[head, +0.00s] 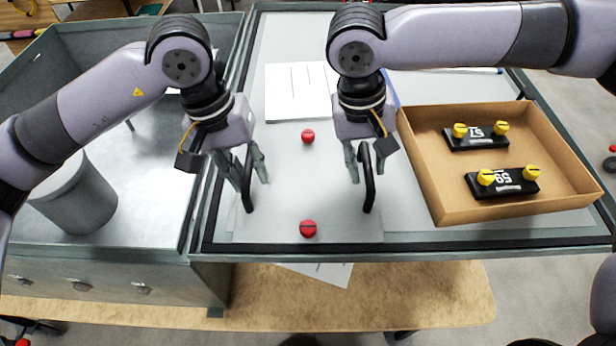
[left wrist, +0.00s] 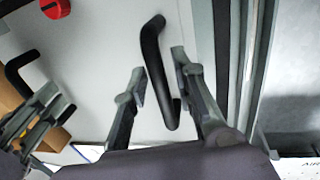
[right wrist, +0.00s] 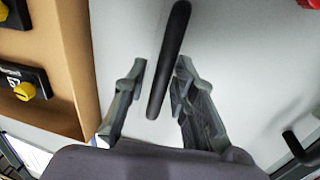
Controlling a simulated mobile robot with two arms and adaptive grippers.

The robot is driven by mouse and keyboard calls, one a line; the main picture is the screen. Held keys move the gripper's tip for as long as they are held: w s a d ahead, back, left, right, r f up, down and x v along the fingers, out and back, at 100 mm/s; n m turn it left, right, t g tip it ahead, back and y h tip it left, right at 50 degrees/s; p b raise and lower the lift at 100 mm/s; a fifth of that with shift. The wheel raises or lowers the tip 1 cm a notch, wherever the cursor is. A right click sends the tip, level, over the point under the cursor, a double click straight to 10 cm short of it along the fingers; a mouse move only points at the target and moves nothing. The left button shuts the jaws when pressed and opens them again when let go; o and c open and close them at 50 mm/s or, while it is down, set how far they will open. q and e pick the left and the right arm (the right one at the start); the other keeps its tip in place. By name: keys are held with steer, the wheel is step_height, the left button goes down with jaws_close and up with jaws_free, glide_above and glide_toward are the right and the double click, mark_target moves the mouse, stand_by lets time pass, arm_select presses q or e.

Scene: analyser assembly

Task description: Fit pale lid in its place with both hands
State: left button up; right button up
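The pale lid (head: 308,190) is a light, flat plate with two black handles and two red knobs, one of them the front knob (head: 308,229). It lies at the front of the pale surface inside the dark frame; I cannot tell whether it is seated. My left gripper (head: 255,170) is open with its fingers on either side of the left handle (left wrist: 155,70), with gaps visible. My right gripper (head: 362,160) is open with its fingers either side of the right handle (right wrist: 170,55), also with visible gaps.
A cardboard box (head: 430,190) with two black modules with yellow knobs stands close to the right of the lid. A grey metal tray (head: 140,210) with a grey cylinder (head: 75,200) is on the left. White paper (head: 290,90) lies behind the lid.

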arm_select(q)
jaws_close()
arm_select(e)
jaws_close()
arm_select(q)
steer(key=shift+r, duration=0.1)
stand_by(0.3)
